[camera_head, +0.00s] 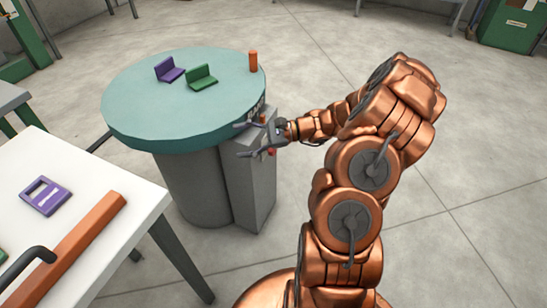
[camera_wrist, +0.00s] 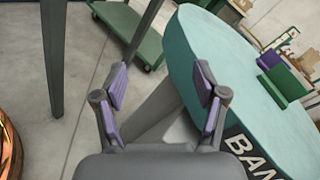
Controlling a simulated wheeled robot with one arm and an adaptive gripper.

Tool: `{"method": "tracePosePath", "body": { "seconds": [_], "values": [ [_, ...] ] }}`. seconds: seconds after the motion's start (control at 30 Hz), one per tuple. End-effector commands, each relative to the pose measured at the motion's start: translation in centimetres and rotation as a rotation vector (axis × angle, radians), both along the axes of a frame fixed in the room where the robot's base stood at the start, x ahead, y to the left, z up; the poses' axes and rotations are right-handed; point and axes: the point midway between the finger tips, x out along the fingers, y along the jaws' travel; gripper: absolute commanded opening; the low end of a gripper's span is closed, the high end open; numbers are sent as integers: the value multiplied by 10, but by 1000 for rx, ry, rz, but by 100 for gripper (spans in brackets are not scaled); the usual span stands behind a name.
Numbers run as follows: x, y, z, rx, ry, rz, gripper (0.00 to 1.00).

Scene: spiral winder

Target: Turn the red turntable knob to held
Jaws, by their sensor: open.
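The teal round turntable (camera_head: 125,110) tops a grey drum in the head view, with a grey box (camera_head: 258,195) on the drum's right side. Small orange-red bits (camera_head: 272,152) show at the box's upper part, right beside my gripper (camera_head: 240,140); one may be the red knob, but the gripper partly covers that area and I cannot tell its setting. My gripper is open and empty, its fingers spread beside the box just below the turntable rim. In the wrist view, my gripper (camera_wrist: 160,92) has its purple-padded fingers apart; the turntable (camera_wrist: 225,75) edge is at right and no red knob shows.
A purple bracket (camera_head: 170,70), a green bracket (camera_head: 201,78) and an orange peg (camera_head: 253,62) stand on the turntable. A white table (camera_head: 105,245) with a purple frame (camera_head: 45,196) is at lower left. Floor is clear to the right.

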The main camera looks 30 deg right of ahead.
Motion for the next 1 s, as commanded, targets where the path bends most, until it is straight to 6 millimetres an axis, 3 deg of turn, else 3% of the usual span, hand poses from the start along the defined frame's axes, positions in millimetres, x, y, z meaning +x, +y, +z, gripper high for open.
{"method": "tracePosePath", "body": {
  "seconds": [0.03, 0.2, 0.33, 0.5, 0.67, 1.0],
  "values": [
    [5, -22, -28, 36, 15, -66, 71],
    [12, -90, -90, 144, 54, -277, 71],
    [9, -137, -132, 205, 77, -418, 71],
    [0, -174, -167, 252, 98, -532, 71],
    [-2, -186, -178, 270, 105, -571, 71],
    [35, -164, -177, 269, 103, -570, 71]
  ]
}}
